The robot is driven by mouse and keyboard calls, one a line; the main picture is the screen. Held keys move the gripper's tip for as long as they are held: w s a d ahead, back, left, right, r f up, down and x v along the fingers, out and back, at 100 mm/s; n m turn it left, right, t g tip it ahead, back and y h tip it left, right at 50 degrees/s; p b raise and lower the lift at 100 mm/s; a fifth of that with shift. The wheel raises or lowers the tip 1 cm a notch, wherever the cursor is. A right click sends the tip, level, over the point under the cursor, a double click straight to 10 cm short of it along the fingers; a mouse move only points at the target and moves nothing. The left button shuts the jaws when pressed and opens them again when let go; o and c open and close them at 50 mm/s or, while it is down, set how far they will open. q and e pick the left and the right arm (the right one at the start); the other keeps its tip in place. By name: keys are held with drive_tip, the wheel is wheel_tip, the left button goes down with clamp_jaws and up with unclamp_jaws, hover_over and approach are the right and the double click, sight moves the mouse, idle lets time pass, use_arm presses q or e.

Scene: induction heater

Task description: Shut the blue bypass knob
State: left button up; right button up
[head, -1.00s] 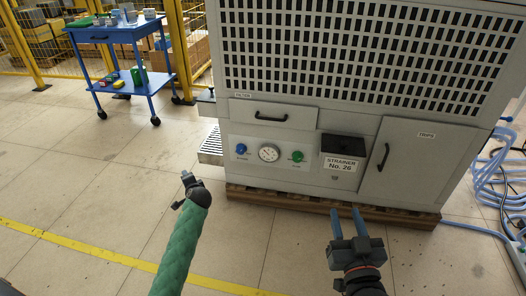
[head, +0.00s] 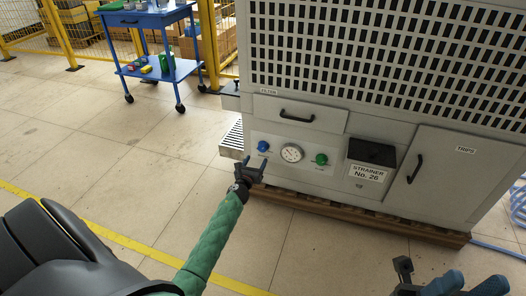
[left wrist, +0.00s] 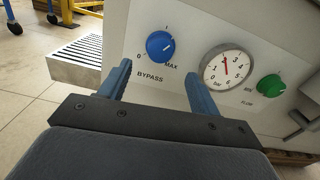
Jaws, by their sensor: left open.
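The blue bypass knob (head: 263,146) is on the left of the cabinet's front panel. In the left wrist view the knob (left wrist: 160,45) sits above its BYPASS label, with 0 at its left and MAX at its lower right. Its pale pointer seems to lean toward the upper right, off the 0 mark. My left gripper (head: 255,164) is open and empty, just in front of and below the knob. In the left wrist view its fingers (left wrist: 160,80) are spread, with the knob beyond them, apart from both.
A round gauge (head: 291,153) and a green flow knob (head: 321,159) lie right of the blue knob. A drawer handle (head: 297,116) juts out above. A slatted metal box (left wrist: 78,62) stands left of the panel. A blue cart (head: 150,18) stands farther back on open floor.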

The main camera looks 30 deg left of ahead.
sight(262, 150)
use_arm(q)
drive_tip(key=shift+m, duration=0.4)
drive_tip(key=shift+b+x, duration=0.5)
drive_tip(key=shift+x, duration=3.35)
drive_tip(key=c, duration=1)
